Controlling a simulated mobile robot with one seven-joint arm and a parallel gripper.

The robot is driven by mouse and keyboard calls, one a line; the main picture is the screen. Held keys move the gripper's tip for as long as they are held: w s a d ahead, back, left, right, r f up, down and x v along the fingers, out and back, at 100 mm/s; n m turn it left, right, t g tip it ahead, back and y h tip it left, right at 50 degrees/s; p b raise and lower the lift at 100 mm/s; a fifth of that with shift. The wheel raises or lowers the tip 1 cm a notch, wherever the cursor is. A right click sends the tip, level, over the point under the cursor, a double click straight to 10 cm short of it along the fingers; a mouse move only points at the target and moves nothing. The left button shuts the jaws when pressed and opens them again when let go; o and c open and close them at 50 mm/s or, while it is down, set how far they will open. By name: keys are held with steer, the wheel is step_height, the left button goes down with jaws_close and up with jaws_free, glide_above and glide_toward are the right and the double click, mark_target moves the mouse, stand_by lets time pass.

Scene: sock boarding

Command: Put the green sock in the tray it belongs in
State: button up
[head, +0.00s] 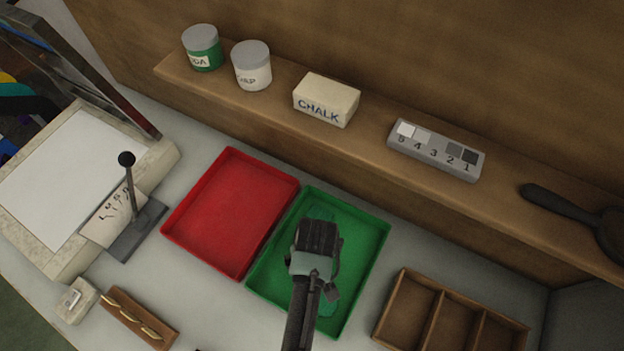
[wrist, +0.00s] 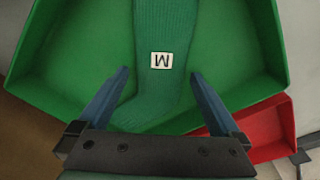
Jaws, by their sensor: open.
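The green sock (wrist: 163,95), ribbed with a white tag marked M, lies in the green tray (wrist: 235,45) in the wrist view. In the head view the green tray (head: 375,235) is right of the red tray (head: 230,210). The sock shows there only in part (head: 350,262), mostly hidden by my arm. My gripper (wrist: 160,74) is open above the sock, with one blue finger on each side of it. The fingers appear apart from the sock. My gripper also shows over the green tray in the head view (head: 316,235).
A wooden divided box (head: 405,312) stands right of the green tray. A lever stand (head: 138,232) and a framed white panel (head: 65,175) are at the left. A shelf (head: 375,140) behind holds two jars, a chalk box (head: 326,100), a numbered grey block (head: 435,150) and a dark scoop.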

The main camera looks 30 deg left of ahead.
step_height(320, 180, up, 12)
steer(key=s+d, duration=0.1)
steer(key=shift+f+p, duration=0.15)
steer(key=shift+p, duration=0.15)
stand_by(0.4)
